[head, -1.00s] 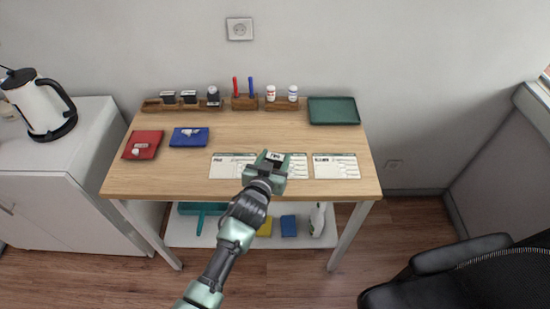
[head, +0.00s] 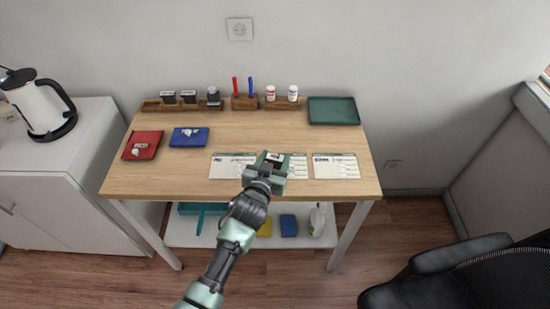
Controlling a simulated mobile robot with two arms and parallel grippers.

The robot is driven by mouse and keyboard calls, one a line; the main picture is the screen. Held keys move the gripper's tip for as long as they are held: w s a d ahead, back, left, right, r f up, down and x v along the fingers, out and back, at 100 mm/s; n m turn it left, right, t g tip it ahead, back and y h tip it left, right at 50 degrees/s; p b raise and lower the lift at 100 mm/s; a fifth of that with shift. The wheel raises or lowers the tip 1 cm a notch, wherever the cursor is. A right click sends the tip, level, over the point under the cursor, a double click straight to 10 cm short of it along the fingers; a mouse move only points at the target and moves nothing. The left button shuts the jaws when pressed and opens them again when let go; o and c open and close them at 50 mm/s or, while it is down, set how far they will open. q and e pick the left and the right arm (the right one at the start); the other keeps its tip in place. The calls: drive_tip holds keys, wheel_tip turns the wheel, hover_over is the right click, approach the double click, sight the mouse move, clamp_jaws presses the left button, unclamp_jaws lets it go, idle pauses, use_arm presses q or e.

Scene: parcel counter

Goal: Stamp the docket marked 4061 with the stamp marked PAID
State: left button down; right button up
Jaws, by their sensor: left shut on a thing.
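Three white dockets lie in a row along the front of the wooden counter: a left one (head: 226,167), a middle one (head: 298,167) and a right one (head: 336,167). Their numbers are too small to read. My left gripper (head: 271,161) is over the middle docket and hides much of it. It is shut on a dark stamp (head: 274,156) with a white label on top; I cannot read the label. Whether the stamp touches the docket is hidden. Other stamps (head: 168,97) stand in a wooden rack (head: 152,106) at the back left. My right gripper is not in view.
A red pad (head: 148,139) and a blue pad (head: 180,141) lie on the left. A pen holder (head: 245,103), two small bottles (head: 270,93) and a green tray (head: 333,111) line the back. The middle of the counter (head: 260,130) is clear.

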use_arm(q)
drive_tip(key=shift+r+p, duration=2.55)
drive_tip(key=shift+r, duration=0.3)
drive_tip(key=shift+a, duration=0.1)
